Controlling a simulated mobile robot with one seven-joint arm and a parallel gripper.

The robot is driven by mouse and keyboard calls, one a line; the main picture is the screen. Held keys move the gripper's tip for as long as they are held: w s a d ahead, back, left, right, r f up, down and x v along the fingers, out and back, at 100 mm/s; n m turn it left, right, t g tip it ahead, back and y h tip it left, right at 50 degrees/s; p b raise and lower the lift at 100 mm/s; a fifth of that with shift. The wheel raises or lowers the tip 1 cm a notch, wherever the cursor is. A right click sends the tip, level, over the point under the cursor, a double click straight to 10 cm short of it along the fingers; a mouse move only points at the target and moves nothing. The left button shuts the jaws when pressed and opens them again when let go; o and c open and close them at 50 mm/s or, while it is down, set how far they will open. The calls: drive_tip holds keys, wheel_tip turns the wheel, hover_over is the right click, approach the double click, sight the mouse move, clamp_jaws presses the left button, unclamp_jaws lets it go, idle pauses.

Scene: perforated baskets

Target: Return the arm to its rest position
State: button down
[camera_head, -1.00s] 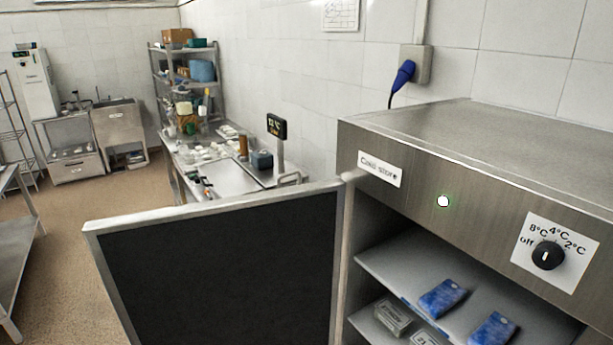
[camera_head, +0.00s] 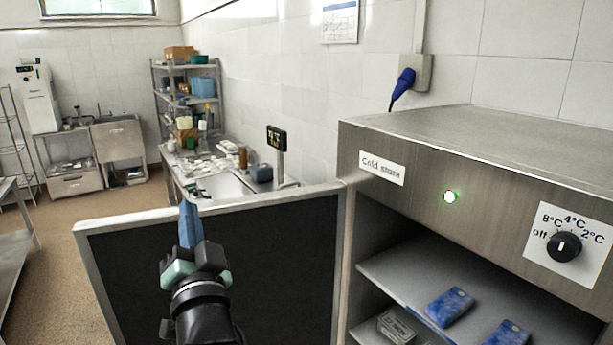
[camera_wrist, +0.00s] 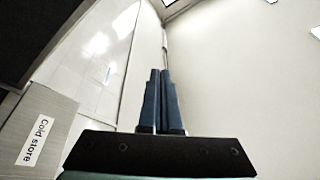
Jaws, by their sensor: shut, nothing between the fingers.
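My gripper (camera_head: 189,212) is raised in front of the dark inner face of the open cold store door (camera_head: 120,290) in the head view. Its blue fingers point up and overlap the door's top edge. In the wrist view my gripper (camera_wrist: 160,75) has its two blue fingers together, shut and empty, pointing towards the wall and ceiling. The cold store (camera_head: 420,185) stands to the right, its label also in the wrist view (camera_wrist: 36,139).
Blue packs (camera_head: 449,306) lie on the cold store's shelf, with a clear box (camera_head: 396,327) below. A green lamp (camera_head: 450,196) and a dial (camera_head: 564,246) are on its front. A cluttered steel bench (camera_head: 228,187) stands behind the door. Open floor shows at left.

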drive_tip(key=s+d+r+n+t+h+b, duration=0.3)
drive_tip(key=s+d+r+t+h, duration=0.4)
drive_tip(key=s+d+r, duration=1)
drive_tip(key=s+r+h+b, duration=0.1)
drive_tip(key=s+r, duration=0.2)
drive_tip(key=s, duration=0.1)
drive_tip(key=shift+d+n+b, duration=0.3)
drive_tip(key=shift+a, duration=0.1)
